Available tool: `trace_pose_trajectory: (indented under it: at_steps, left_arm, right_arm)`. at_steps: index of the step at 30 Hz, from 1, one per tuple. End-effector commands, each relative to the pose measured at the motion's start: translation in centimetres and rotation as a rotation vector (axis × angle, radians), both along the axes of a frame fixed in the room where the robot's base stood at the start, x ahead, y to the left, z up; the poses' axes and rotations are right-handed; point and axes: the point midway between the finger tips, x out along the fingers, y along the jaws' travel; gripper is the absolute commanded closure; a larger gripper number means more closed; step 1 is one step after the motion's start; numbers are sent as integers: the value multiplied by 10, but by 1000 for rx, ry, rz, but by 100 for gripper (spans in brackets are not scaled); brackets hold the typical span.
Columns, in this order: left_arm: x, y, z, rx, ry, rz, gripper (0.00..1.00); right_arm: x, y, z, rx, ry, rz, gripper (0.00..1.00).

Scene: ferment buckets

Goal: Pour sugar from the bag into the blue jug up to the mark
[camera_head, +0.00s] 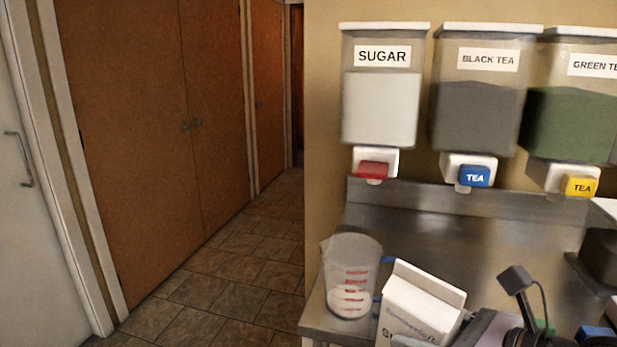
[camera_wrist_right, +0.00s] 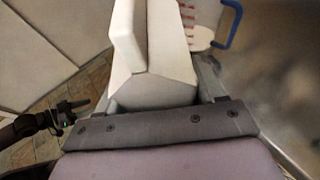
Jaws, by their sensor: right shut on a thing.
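The clear jug (camera_head: 338,262) with red marks and a blue handle stands upright at the left end of the steel counter. White sugar (camera_head: 347,302) lies in its bottom, around the lower marks. The white sugar bag (camera_head: 423,297), a carton-like pack with a flat folded top, is just right of the jug, leaning slightly. My right gripper (camera_wrist_right: 160,92) is shut on the bag (camera_wrist_right: 165,35); in the head view its fingers are mostly hidden. The jug (camera_wrist_right: 203,38) and its blue handle show beyond the bag in the wrist view.
Wall dispensers for sugar (camera_head: 381,108), black tea (camera_head: 477,118) and green tea (camera_head: 570,122) hang above the counter (camera_head: 480,235). A dark container (camera_head: 602,262) stands at the right. The counter's middle is bare; its left edge drops to a tiled floor (camera_head: 225,275).

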Motion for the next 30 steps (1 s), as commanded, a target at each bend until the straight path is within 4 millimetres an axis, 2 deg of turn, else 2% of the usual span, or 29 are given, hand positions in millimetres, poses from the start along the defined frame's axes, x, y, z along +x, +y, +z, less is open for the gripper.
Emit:
trace_pose_trajectory:
  at_steps: [6,13,30]
  left_arm:
    - [0,0,3,0,0,0,57]
    - [0,0,5,0,0,0,57]
    - [-1,0,4,-1,1,0,57]
  right_arm:
    - [-3,-30,-30,3,1,-118,83]
    - [-8,-52,-50,2,-4,-195,83]
    - [-9,-58,-54,15,0,-216,83]
